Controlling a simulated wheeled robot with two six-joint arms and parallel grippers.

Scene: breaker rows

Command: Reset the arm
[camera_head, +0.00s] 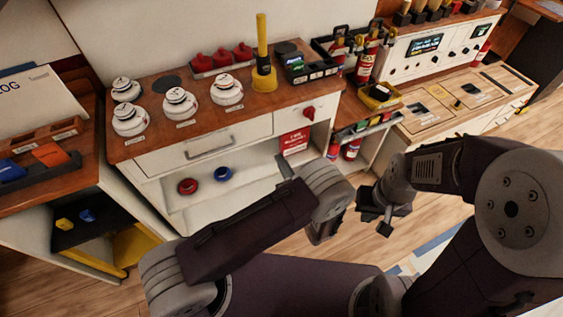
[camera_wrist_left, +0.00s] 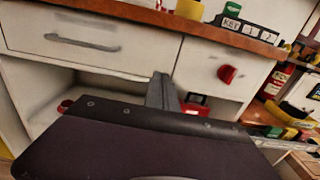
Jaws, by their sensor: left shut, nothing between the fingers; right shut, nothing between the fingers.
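My left arm comes in from the left in the head view. Its gripper (camera_head: 286,168) is above the floor in front of the white cabinet (camera_head: 240,138) and seems empty. In the left wrist view the shut fingers (camera_wrist_left: 162,92) point toward the cabinet front, between the drawer and the red knob, with nothing held. A dark part of my gripper covers the lower picture. My right gripper (camera_head: 376,222) is shut and empty over the wooden floor, just right of the left wrist. Neither gripper touches anything that I can make out.
White round devices (camera_head: 180,103) and a yellow-handled plunger-like tool (camera_head: 263,60) stand on top. Fire extinguishers (camera_head: 366,65) stand right. Floor shows between the furniture.

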